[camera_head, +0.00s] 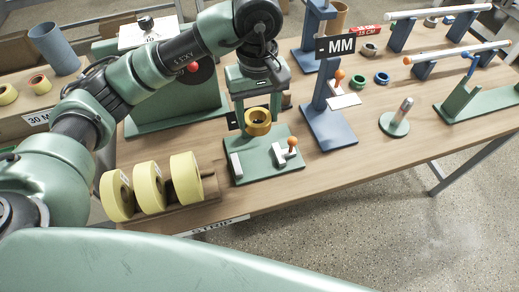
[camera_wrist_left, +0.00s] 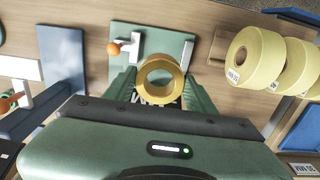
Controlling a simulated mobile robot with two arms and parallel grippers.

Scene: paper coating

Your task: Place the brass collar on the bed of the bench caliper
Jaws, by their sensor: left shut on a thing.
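The brass collar (camera_head: 257,129) is a short gold ring, held between the fingers of my left gripper (camera_head: 257,118). It also shows in the left wrist view (camera_wrist_left: 160,60), its open hole facing the camera, with a green finger on each side. The collar is above the green bed (camera_head: 255,172) of what looks like the bench caliper, apart from it as far as I can tell. The bed carries a pale block (camera_head: 236,164) on the left and a pale jaw with an orange knob (camera_head: 292,142) on the right. My right gripper is not in view.
Several yellow tape rolls (camera_head: 151,187) stand on a wooden rack left of the bed. A blue stand (camera_head: 327,125) rises to its right, near a black MM sign (camera_head: 335,46). A green disc with a peg (camera_head: 394,123) stands further right. The table's front edge is close.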

